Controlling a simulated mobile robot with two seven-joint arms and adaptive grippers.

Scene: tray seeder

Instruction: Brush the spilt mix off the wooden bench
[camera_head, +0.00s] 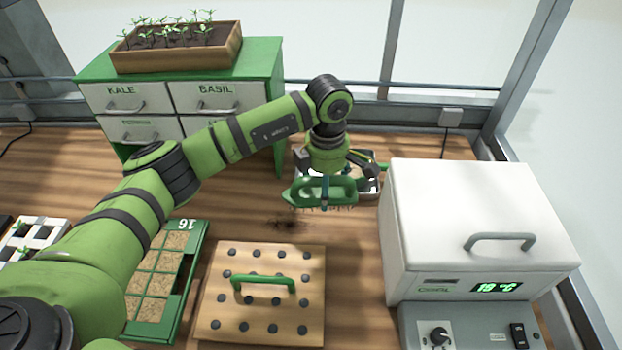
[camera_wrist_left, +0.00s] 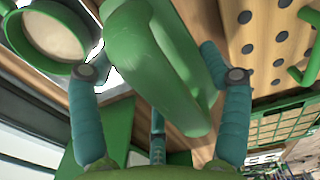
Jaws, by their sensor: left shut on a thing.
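My left gripper (camera_head: 327,180) is shut on a green hand brush (camera_head: 338,192), with the brush below it and its bristles hanging down over the wooden bench (camera_head: 357,238). The brush also fills the middle of the left wrist view (camera_wrist_left: 155,60) between the fingers (camera_wrist_left: 165,75). Spilt mix (camera_head: 288,222) shows as a dark smudge on the bench, just left of and nearer than the brush. I cannot tell whether the bristles touch the wood. My right gripper is not in view.
A drilled wooden board (camera_head: 262,326) with a green handle lies near the spill. A green seed tray (camera_head: 190,262) is left of it. A white box (camera_head: 480,190) stands right, and a green drawer cabinet (camera_head: 262,62) behind. Partly hidden containers sit behind the brush.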

